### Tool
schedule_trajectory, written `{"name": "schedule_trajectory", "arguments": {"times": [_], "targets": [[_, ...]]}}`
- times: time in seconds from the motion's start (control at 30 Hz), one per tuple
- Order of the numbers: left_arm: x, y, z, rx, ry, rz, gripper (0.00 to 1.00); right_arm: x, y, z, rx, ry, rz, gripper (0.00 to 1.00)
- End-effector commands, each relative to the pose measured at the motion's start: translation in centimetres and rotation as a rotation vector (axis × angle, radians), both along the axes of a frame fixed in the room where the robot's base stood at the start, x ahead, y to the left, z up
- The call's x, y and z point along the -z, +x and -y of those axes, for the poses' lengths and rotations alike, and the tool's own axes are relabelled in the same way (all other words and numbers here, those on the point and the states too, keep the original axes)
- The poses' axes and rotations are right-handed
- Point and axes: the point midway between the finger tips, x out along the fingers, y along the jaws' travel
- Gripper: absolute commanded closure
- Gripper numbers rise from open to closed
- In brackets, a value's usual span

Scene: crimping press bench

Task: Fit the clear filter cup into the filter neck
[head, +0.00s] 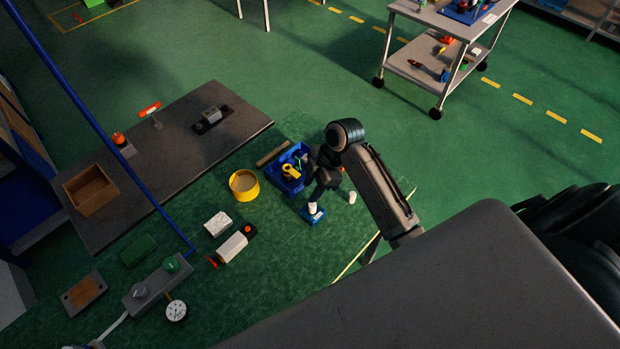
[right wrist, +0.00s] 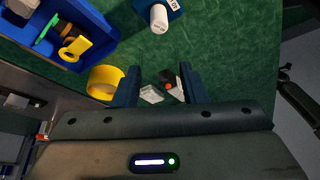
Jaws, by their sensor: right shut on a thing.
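My right gripper (head: 318,192) hangs over the mat beside the blue bin. In the right wrist view its two fingers (right wrist: 159,76) stand apart with a gap between them. It is shut on a see-through thing, taken as the clear filter cup; its outline hardly shows, and the mat shows through the gap. A white body with a red lever (head: 232,247) lies on the mat to the left, with a dark, red-dotted part (head: 249,229) at its end. I cannot tell which part is the filter neck. My left gripper is not in view.
A blue bin (head: 275,178) with loose parts, a yellow bowl (head: 244,185) and a white block (head: 217,223) are nearby. A white cylinder stands on a blue block (head: 313,219); another white cylinder (head: 351,198) is beside it. A gauge (head: 176,311) is at lower left.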

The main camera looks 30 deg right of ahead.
Motion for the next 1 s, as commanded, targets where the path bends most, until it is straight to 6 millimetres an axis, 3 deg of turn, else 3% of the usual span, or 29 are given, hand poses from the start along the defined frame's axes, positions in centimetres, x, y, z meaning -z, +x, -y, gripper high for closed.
{"name": "schedule_trajectory", "arguments": {"times": [0.47, 1.0], "targets": [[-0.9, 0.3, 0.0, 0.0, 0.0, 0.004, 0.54, -0.2, -0.1, 0.1, 0.01, 0.002, -0.001, 0.84], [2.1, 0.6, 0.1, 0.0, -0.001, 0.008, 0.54, 5.0, -0.1, 0.1, 0.013, 0.003, 0.0, 0.84]]}}
